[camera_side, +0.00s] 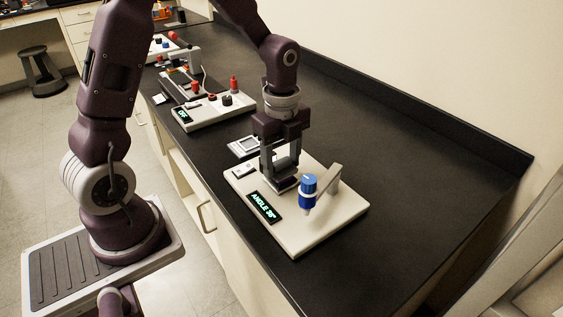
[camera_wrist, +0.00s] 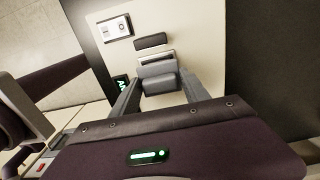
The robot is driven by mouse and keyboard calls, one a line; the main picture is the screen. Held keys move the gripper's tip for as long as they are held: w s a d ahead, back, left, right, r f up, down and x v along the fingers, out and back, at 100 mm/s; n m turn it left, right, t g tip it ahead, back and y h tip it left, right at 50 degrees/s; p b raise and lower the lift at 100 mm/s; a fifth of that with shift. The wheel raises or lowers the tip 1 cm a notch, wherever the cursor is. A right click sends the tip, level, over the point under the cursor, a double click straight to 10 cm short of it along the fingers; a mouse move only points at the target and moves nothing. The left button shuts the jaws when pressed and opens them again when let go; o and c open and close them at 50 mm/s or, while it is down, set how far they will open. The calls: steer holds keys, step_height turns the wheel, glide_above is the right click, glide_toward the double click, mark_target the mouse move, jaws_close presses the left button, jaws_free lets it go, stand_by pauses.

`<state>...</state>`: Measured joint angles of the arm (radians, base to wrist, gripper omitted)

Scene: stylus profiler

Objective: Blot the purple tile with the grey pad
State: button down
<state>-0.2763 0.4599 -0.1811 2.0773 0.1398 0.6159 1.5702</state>
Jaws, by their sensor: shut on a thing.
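My gripper (camera_side: 282,176) points down over the white base plate of the stylus profiler (camera_side: 322,235). In the wrist view its two fingers close on a grey block, which looks like the grey pad (camera_wrist: 161,84). In the side view the pad is low between the fingertips, close above or on a dark piece on the plate; I cannot tell if they touch. The wrist view shows a pale, grey-edged piece (camera_wrist: 156,57) just past the pad and a dark bar (camera_wrist: 150,41) beyond it. I cannot make out any purple on the tile; it may be hidden under the pad.
A blue-topped knob (camera_side: 308,187) and a slanted grey arm (camera_side: 329,181) stand on the plate close right of my gripper. An angle display (camera_side: 265,207) is at its front left. A framed tray (camera_side: 244,147) and another instrument (camera_side: 215,109) lie behind. The bench at right is clear.

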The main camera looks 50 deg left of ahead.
mark_target(285, 159)
steer(key=shift+r, duration=2.75)
steer(key=n, duration=0.1)
steer(key=w+n, duration=0.1)
steer(key=shift+f+n, duration=0.1)
steer(key=shift+n, duration=0.3)
steer(key=w+n, duration=0.1)
steer(key=n, duration=0.4)
steer(key=w+f+n, duration=0.1)
steer(key=n, duration=0.4)
steer(key=w+n, duration=0.2)
steer(key=n, duration=0.3)
steer(key=shift+f, duration=0.15)
